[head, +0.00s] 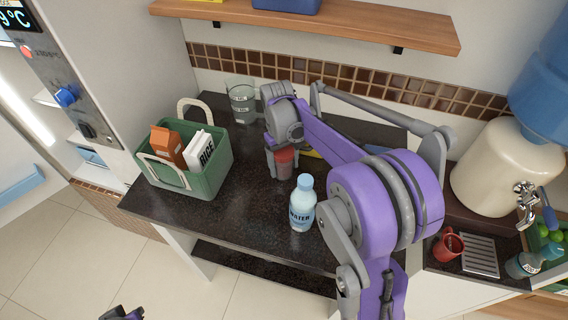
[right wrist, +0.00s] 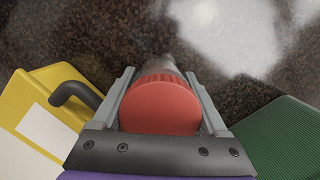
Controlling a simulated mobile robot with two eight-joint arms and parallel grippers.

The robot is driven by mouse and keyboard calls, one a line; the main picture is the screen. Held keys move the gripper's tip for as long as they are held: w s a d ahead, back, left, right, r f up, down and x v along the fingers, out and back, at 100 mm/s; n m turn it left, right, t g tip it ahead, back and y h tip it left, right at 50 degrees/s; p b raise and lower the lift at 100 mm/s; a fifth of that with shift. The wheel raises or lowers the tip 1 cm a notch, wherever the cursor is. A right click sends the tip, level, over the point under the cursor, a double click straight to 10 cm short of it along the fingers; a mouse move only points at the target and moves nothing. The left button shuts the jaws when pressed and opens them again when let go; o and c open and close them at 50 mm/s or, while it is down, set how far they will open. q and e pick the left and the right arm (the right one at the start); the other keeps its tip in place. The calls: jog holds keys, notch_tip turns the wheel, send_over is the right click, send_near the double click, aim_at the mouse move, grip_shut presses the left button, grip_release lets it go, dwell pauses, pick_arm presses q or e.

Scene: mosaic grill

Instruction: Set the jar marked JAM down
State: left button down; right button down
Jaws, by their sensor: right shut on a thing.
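The jar with a red lid (head: 284,157) is between the fingers of my right gripper (head: 283,164), over the dark counter (head: 250,195). It looks upright in the head view. In the right wrist view the red lid (right wrist: 160,105) sits between the two grey fingers, which are shut on the jar. Its label is not readable, and I cannot tell whether its base touches the counter. A small purple and dark part of my left arm (head: 122,314) shows at the bottom edge of the head view; its fingers cannot be made out.
A green basket (head: 208,181) with an orange carton (head: 167,146) and a RICE package (head: 200,150) stands left. A WATER bottle (head: 302,205) stands in front of the jar. A glass container (head: 241,100) stands behind. A yellow thing (right wrist: 50,115) is close to the gripper.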

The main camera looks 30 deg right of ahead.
aim_at(285, 151)
jog(key=shift+f, duration=0.2)
grip_release()
jog(key=r, duration=0.3)
jog(key=w+r, duration=0.1)
jog(key=r, duration=0.7)
jog(key=shift+w+r, duration=0.2)
jog(key=shift+w, duration=0.15)
jog(key=shift+r, duration=0.35)
jog(key=shift+c, duration=0.9)
jog(key=shift+s, duration=0.1)
jog(key=shift+c, duration=0.4)
jog(key=s+t, duration=0.1)
jog(key=s+f+t, duration=0.1)
jog(key=t, duration=0.1)
jog(key=s+t, duration=0.1)
jog(key=shift+f+t, duration=0.25)
jog(key=shift+t, duration=0.15)
jog(key=x, duration=0.4)
jog(key=shift+w+d+f, duration=0.1)
jog(key=shift+w+f, duration=0.15)
jog(key=shift+f, duration=0.1)
jog(key=shift+x, duration=2.95)
